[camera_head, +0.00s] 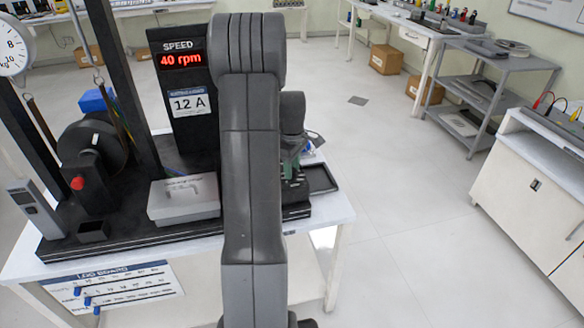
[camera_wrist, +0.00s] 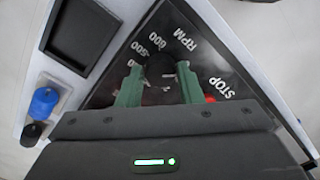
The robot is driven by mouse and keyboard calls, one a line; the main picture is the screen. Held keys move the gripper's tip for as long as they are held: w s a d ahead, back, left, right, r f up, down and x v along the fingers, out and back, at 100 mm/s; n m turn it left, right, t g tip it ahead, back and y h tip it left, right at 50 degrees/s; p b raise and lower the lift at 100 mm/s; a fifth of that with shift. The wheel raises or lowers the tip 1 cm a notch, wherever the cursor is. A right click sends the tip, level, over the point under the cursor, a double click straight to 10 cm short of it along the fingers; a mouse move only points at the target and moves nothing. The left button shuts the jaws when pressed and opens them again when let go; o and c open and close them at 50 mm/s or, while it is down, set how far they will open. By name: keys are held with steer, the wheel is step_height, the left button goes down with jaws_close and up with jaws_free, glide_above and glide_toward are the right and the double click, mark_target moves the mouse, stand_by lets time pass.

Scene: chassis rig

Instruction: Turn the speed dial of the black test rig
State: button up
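The black test rig (camera_head: 130,222) stands on a white table, its red display (camera_head: 182,60) reading 40 rpm under the word SPEED. In the wrist view, the black speed dial (camera_wrist: 160,68) is on a dark panel marked 500, 600, RPM and STOP. My gripper (camera_wrist: 158,80) has its two green fingers on either side of the dial, close against it. Whether both fingers touch it is unclear. Something red (camera_wrist: 210,99) shows beside the right finger, partly hidden. In the head view, my gripper (camera_head: 291,165) is at the right part of the rig, and my arm hides the dial.
A black tray (camera_wrist: 85,35) lies next to the dial panel; blue (camera_wrist: 44,101) and black (camera_wrist: 33,130) knobs are near it. A grey box (camera_head: 184,202) sits on the rig's base. A grey shelf cart (camera_head: 490,85) stands right, with open floor between.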

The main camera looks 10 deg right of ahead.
steer(key=o, duration=0.3)
steer(key=shift+r, duration=0.15)
step_height(320, 180, up, 14)
steer(key=shift+f+b, duration=0.2)
steer(key=shift+b, duration=0.1)
steer(key=shift+f, duration=0.15)
step_height(320, 180, down, 14)
steer(key=shift+r+p, duration=0.15)
steer(key=shift+p, duration=0.15)
stand_by(0.3)
steer(key=shift+r, duration=0.1)
